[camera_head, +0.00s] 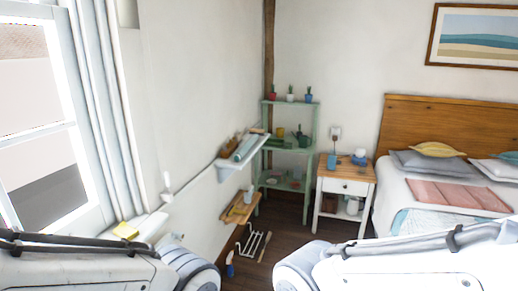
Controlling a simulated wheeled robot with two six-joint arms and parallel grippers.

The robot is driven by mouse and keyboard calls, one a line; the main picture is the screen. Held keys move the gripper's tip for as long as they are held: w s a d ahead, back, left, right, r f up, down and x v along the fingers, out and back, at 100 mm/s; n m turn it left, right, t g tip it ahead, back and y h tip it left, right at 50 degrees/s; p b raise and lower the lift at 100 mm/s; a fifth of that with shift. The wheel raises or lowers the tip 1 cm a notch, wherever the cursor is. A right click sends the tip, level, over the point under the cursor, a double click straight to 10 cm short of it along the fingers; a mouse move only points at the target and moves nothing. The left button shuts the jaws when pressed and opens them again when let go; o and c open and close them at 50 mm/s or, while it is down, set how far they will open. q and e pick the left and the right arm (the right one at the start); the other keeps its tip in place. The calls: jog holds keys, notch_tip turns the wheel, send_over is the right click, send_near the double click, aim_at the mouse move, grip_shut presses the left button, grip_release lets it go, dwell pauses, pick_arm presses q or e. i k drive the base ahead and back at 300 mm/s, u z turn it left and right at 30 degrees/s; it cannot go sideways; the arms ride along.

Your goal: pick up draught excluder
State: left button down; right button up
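I cannot clearly identify the draught excluder. A long, rolled, teal-grey thing (245,147) lies lengthwise on the white wall shelf (246,161), and it may be the draught excluder, but it is too small to be sure. My two white arms cross the bottom left and bottom right of the view. Their rounded joints stand apart with a gap of floor between them. Neither gripper shows in this view, so I cannot see whether they hold anything.
Below the white shelf is a wooden wall shelf (240,208), with a white rack (252,241) on the dark floor. A green corner stand (315,130) holds potted plants. A nightstand (343,187) stands beside the bed (437,222).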

aim_at(238, 156)
jog(key=z, duration=0.45)
jog(key=i, duration=3.15)
jog(key=u, duration=1.5)
